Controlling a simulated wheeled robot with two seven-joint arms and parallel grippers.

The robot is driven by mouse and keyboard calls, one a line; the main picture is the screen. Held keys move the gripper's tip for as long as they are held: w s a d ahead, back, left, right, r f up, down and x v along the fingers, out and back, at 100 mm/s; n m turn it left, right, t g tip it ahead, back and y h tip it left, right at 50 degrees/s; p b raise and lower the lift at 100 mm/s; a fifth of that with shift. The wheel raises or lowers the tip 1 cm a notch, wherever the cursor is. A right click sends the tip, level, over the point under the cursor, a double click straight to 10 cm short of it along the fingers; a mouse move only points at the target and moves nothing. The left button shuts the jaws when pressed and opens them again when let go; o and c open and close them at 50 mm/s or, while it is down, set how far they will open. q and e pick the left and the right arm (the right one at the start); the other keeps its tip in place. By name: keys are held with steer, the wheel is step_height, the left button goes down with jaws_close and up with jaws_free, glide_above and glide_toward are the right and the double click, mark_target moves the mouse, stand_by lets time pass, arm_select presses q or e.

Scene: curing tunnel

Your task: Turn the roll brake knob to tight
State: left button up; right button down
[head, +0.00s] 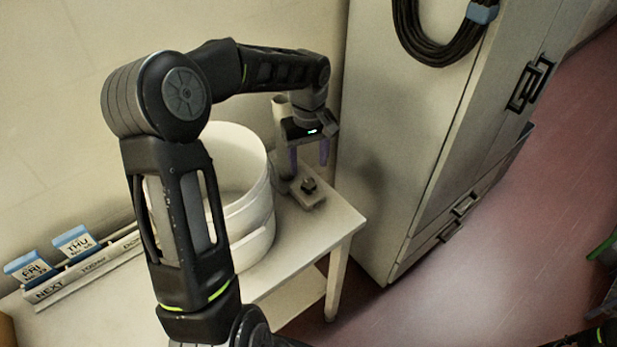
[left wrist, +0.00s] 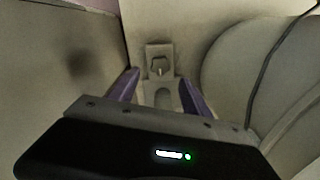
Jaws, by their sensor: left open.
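The roll brake knob (head: 309,184) is a small dark knob on a pale block near the right end of the white table. In the left wrist view the knob (left wrist: 159,66) shows beyond the fingers, roughly centred between them, on a light plate. Its setting marks are too small to read. My left gripper (head: 309,161) points down above the knob, with its purple fingers apart and nothing between them. The fingers also show in the left wrist view (left wrist: 159,82). They look clear of the knob. My right gripper is not seen.
A large white round drum (head: 250,225) stands on the table (head: 330,232) just left of the knob. A tall pale cabinet (head: 400,130) stands close on the right, with a coiled black cable (head: 440,45). Card holders (head: 78,244) lie at the left.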

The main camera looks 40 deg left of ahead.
mark_target(308, 183)
arm_select(q)
step_height(308, 183, down, 7)
steer(key=shift+r+p, duration=0.1)
steer(key=shift+p, duration=0.45)
steer(key=shift+c, duration=0.3)
jaws_close()
